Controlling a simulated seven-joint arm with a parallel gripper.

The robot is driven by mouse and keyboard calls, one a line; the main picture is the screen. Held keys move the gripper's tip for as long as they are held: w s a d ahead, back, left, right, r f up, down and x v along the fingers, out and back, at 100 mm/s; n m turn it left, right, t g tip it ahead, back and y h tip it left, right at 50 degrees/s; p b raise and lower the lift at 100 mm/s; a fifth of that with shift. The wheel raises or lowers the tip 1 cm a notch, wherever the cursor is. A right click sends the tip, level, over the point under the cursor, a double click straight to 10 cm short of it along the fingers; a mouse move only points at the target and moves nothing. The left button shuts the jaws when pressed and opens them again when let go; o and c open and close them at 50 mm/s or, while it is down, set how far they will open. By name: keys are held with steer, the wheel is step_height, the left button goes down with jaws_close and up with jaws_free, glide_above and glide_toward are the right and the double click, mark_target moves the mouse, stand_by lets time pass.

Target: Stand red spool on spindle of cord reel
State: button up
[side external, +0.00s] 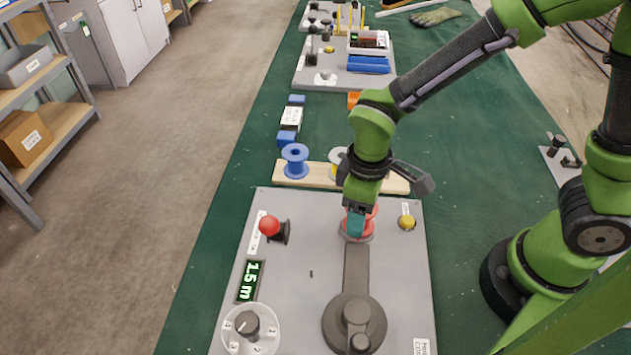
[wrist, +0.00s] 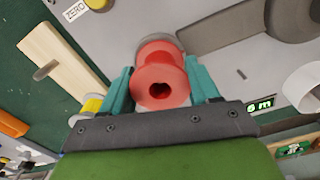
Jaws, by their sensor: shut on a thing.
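The red spool (wrist: 160,85) is between the two teal fingers of my gripper (wrist: 160,92), which is shut on it. In the wrist view its near flange and dark centre hole face the camera. In the side view my gripper (side external: 356,222) hangs over the far end of the cord reel's grey arm, and the spool's lower flange (side external: 357,237) shows just at the grey disc there. The cord reel (side external: 295,300) is a grey panel with this arm on it. The spindle is hidden by the spool and fingers. I cannot tell whether the spool rests on the disc.

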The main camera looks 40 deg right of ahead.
steer(key=shift+f, duration=0.2)
steer(key=o, duration=1)
steer(key=shift+c, duration=0.2)
steer(key=shift+r, duration=0.1)
step_height(320, 180, up, 17)
steer(key=s+d+r+m+t+y, duration=0.2)
steer(key=s+d+m+t, duration=0.2)
steer(key=d+m+t, duration=0.3)
steer(key=d+m, duration=0.3)
steer(key=d, duration=0.3)
